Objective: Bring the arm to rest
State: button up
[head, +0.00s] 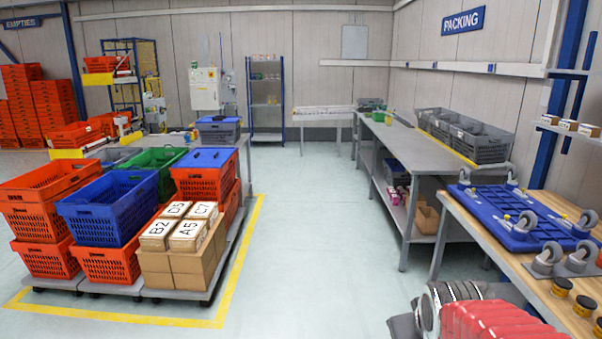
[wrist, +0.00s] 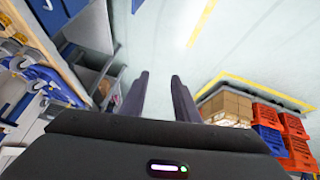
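My gripper (wrist: 160,84) shows in the wrist view, its two dark fingers apart with pale floor visible between them. It looks open and nothing shows between the fingers. No tote or box touches it in this view. I cannot make out the gripper in the head view.
In the head view, orange totes (head: 106,265), a blue tote (head: 108,212) and cardboard boxes (head: 183,262) stand on low dollies at left. A workbench (head: 461,210) with a blue dolly (head: 514,216) and casters is at right. The floor (head: 310,230) between is clear.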

jog(key=s+a+r, duration=0.1)
jog(key=s+a, duration=0.2)
jog(key=s, duration=0.4)
jog(key=s+a+r+m+g+y, duration=0.1)
jog(key=s+a, duration=0.2)
jog(key=s, duration=0.4)
jog(key=shift+a+r, duration=0.15)
jog(key=shift+r, duration=0.15)
dwell(0.6)
